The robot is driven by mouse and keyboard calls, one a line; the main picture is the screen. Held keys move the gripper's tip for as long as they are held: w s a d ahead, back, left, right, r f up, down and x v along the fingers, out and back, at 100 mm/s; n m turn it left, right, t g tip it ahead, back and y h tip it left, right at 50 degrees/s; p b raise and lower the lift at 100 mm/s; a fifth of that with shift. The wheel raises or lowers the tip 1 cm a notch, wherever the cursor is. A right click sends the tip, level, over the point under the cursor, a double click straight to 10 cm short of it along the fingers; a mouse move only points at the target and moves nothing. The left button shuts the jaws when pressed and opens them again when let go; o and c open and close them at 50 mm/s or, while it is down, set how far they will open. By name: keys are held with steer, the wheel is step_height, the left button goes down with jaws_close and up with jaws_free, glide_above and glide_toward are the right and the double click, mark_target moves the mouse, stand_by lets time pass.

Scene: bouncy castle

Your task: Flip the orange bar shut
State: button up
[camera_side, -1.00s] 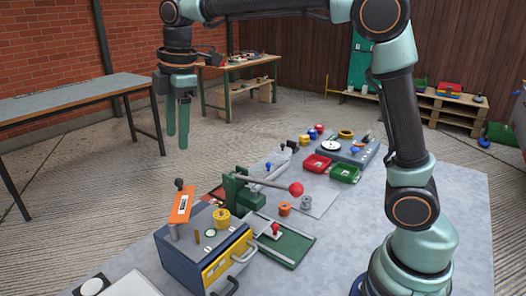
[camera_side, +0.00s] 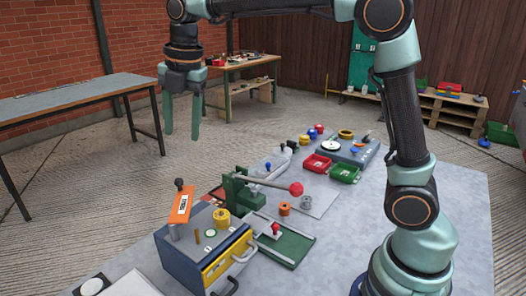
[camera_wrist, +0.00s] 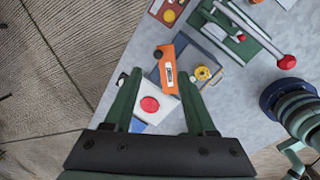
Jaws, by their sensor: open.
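The orange bar (camera_side: 181,206) has a white label and a black knob at its far end. It rises at a tilt from the top of a blue box with a yellow front (camera_side: 207,252). In the wrist view the orange bar (camera_wrist: 168,74) shows beyond my fingertips. My gripper (camera_side: 182,132) is open and empty, pointing down, high above the bar and apart from it. In the wrist view my gripper (camera_wrist: 160,88) has its two green fingers spread, with a red button on a white plate (camera_wrist: 150,104) seen between them.
A yellow knob (camera_side: 221,218) stands on the box beside the bar. A green lever press (camera_side: 236,190) with a red ball handle (camera_side: 296,188) is just behind. Red (camera_side: 317,164) and green trays (camera_side: 344,174) sit farther back. The air around my gripper is clear.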

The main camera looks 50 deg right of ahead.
mark_target(182, 206)
steer(key=f, duration=0.4)
steer(key=w+f, duration=0.1)
steer(key=f, duration=0.3)
steer(key=w+a+f, duration=0.1)
steer(key=f, duration=0.3)
steer(key=shift+c, duration=0.3)
jaws_close()
steer(key=shift+r, duration=0.1)
stand_by(0.9)
